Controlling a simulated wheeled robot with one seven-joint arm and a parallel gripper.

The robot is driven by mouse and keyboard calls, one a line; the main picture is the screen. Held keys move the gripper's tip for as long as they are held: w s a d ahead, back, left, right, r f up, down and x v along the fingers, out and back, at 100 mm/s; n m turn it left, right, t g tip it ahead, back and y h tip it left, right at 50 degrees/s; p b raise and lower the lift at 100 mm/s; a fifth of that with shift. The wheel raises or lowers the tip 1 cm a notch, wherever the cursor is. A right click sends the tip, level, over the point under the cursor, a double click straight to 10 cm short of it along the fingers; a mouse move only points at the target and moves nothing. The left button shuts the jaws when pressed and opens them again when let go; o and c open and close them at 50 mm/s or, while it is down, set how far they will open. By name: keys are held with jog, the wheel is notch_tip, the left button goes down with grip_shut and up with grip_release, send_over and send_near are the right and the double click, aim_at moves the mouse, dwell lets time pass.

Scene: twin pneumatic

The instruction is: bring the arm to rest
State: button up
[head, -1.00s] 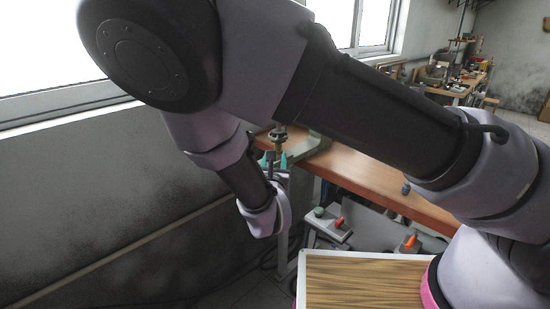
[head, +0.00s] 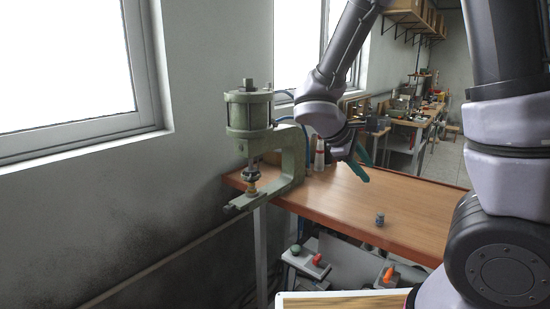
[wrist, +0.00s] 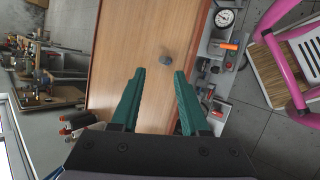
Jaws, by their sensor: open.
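My gripper (head: 364,160) has teal fingers and hangs above the wooden workbench, toward its back, in the head view. In the wrist view my gripper (wrist: 158,74) shows two teal fingers spread apart with nothing between them. My arm (head: 345,50) reaches down from the upper right of the head view, and its upper part is cut off by the frame.
A green pneumatic press (head: 290,150) stands at the bench's left end. A small grey part (head: 379,219) lies alone on the workbench (head: 420,215); it also shows in the wrist view (wrist: 166,61). Control units with an orange knob (head: 388,273) sit below the bench's front edge.

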jog(key=s+d+r+m+t+y, duration=0.1)
jog(key=s+r+m+t+y, duration=0.1)
jog(key=s+r+m+y, duration=0.3)
jog(key=s+d+r+m+t+y, duration=0.1)
jog(key=s+r+m+y, duration=0.4)
jog(key=r+m, duration=0.5)
notch_tip(320, 180, up, 3)
jog(key=shift+s+r+t, duration=0.1)
jog(key=shift+s+t, duration=0.25)
jog(key=shift+t, duration=0.15)
